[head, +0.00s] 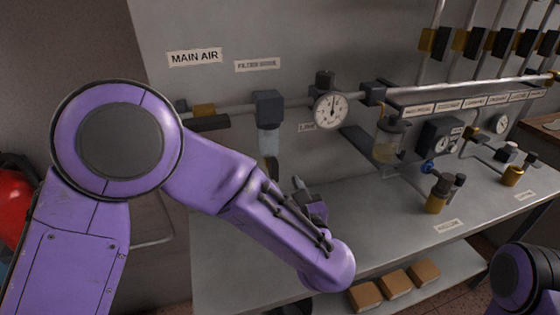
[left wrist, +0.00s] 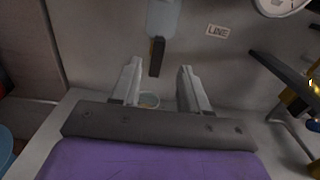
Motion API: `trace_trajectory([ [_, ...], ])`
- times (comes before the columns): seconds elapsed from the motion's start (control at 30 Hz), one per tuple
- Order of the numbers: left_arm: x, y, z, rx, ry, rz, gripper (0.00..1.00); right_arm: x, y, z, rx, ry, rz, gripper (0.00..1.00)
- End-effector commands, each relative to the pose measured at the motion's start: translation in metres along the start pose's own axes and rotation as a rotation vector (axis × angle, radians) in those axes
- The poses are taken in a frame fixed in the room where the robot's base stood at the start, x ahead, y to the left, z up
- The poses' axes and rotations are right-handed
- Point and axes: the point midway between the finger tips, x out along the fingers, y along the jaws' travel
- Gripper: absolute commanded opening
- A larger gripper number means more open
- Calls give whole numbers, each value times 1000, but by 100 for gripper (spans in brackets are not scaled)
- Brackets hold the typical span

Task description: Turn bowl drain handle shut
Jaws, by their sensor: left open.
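The filter bowl (head: 268,140) hangs as a pale translucent cup under a dark filter head on the main air pipe. It also shows at the top of the left wrist view (left wrist: 163,18). Below it hangs the drain handle (left wrist: 157,57), a dark lever with a yellowish edge, pointing down. My left gripper (left wrist: 158,75) is open, its two pale fingers on either side of the handle's lower end in the picture; I cannot tell whether they touch it. In the head view my left gripper (head: 299,184) is partly hidden by my forearm. My right gripper is out of view.
A round gauge (head: 331,110) sits right of the filter, with a lubricator bowl (head: 389,143) beyond. A small cup (left wrist: 149,100) stands on the bench below the fingers. Boxes (head: 395,284) lie on the lower shelf.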

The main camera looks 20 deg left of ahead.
Motion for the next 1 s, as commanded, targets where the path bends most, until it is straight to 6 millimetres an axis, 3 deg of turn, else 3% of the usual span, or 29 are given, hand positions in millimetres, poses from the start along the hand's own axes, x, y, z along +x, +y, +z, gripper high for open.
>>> trace_trajectory([
  [0.1,29,1,5,1,3,6,45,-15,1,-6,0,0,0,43],
  [0.3,63,0,2,1,2,3,45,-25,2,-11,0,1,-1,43],
  [0.67,72,-1,0,2,1,-2,45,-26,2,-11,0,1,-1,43],
  [0.8,72,-1,0,3,1,-2,0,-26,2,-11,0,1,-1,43],
  [1.0,72,-1,0,3,1,-2,0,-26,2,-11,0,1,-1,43],
])
